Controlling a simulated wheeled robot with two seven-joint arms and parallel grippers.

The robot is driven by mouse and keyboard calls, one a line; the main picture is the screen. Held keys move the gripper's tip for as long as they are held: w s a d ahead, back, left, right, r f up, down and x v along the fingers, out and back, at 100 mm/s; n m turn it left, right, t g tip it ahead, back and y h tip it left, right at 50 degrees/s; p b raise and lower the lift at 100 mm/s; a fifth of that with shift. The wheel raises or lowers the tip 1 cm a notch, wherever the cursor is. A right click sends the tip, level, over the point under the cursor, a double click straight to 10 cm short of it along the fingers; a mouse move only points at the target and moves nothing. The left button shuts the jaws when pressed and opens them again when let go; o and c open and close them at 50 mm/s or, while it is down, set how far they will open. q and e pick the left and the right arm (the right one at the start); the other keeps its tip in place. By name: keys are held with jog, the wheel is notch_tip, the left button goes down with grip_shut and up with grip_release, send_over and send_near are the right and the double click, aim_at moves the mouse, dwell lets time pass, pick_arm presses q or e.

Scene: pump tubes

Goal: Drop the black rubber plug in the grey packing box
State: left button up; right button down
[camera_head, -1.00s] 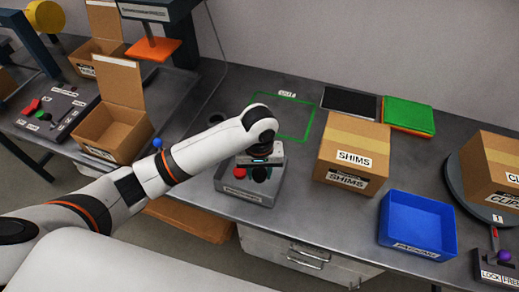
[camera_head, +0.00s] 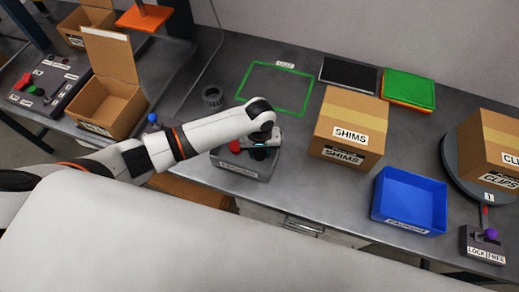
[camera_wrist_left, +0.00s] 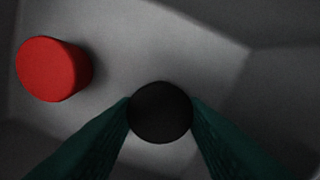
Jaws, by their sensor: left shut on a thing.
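In the left wrist view, the black rubber plug (camera_wrist_left: 160,112) is a dark round piece between the two green fingers of my left gripper (camera_wrist_left: 160,118), which is shut on it. A red plug (camera_wrist_left: 52,69) stands to its left on the grey floor of the bin. In the head view, my left gripper (camera_head: 262,148) is down at the small grey bin (camera_head: 240,167), with the red plug (camera_head: 235,146) beside it. The black plug is hidden there. A blue open box (camera_head: 410,203) at right has a front label that seems to read PACKING. My right gripper is not in view.
A closed SHIMS carton (camera_head: 350,115) stands between the grey bin and the blue box. A CLIPS carton (camera_head: 490,140) sits on a turntable at right, near a lever unit (camera_head: 484,246).

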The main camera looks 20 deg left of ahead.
aim_at(260, 153)
pick_arm(q)
jog(key=shift+f, duration=0.15)
jog(key=o, duration=1)
jog(key=shift+c, duration=0.2)
notch_tip(260, 153, up, 12)
jog(key=shift+r+b, duration=0.2)
jog(key=shift+b, duration=0.1)
